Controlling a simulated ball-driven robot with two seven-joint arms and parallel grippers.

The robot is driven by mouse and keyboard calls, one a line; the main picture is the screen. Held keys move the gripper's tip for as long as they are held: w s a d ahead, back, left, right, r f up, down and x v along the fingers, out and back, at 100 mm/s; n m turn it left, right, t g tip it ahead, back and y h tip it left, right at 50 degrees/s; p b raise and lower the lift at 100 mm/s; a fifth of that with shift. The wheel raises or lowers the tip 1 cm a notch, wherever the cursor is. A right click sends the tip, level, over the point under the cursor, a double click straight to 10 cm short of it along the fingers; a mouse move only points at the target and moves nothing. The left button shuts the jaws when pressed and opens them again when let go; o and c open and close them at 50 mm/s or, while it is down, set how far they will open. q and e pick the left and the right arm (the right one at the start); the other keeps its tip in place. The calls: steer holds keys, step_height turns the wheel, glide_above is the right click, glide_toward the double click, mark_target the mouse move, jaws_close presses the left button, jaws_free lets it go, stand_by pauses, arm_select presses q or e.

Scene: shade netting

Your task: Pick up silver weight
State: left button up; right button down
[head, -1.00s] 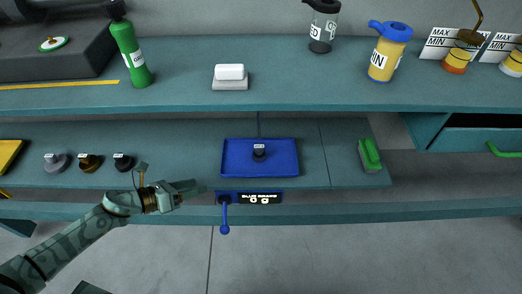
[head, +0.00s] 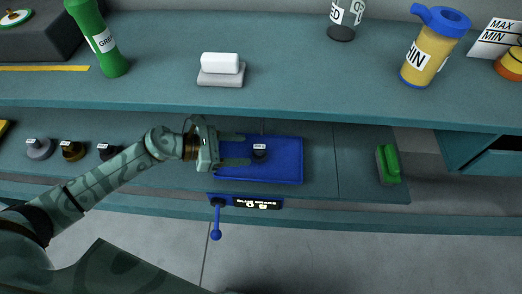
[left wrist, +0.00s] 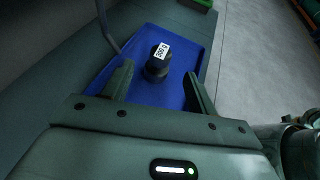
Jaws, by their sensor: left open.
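A silver-grey weight (head: 39,148) with a white label stands at the left end of the lower shelf in the head view. A brass-coloured weight (head: 72,150) and a dark weight (head: 108,151) stand to its right. Another dark weight (head: 260,152) stands upright on the blue tray (head: 285,172); its label shows in the left wrist view (left wrist: 157,66). My left gripper (head: 247,150) is open over the tray, its fingers pointing at this dark weight. The wrist view shows the fingers on either side of its near part, with gaps. The silver weight is well left of the gripper. My right gripper is not in view.
A blue lever (head: 216,222) hangs at the shelf's front edge. A green-topped brush or block (head: 388,165) lies right of the tray. The upper shelf (head: 300,88) overhangs behind, holding a green bottle (head: 97,38), a white block (head: 220,66) and a yellow container (head: 430,50).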

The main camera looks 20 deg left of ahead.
mark_target(266, 152)
arm_select(q)
steer(key=x, duration=0.3)
steer(key=shift+w+d+f, duration=0.1)
steer(key=shift+d, duration=0.1)
steer(key=b+x, duration=0.1)
steer(key=x, duration=0.1)
steer(key=b+x, duration=0.1)
steer(key=x, duration=0.1)
steer(key=shift+w+d+f, duration=0.15)
steer(key=shift+w+f, duration=0.05)
steer(key=shift+f, duration=0.2)
steer(key=shift+w+d, duration=0.1)
steer(key=shift+d, duration=0.05)
steer(key=shift+c, duration=1.2)
steer(key=c, duration=1)
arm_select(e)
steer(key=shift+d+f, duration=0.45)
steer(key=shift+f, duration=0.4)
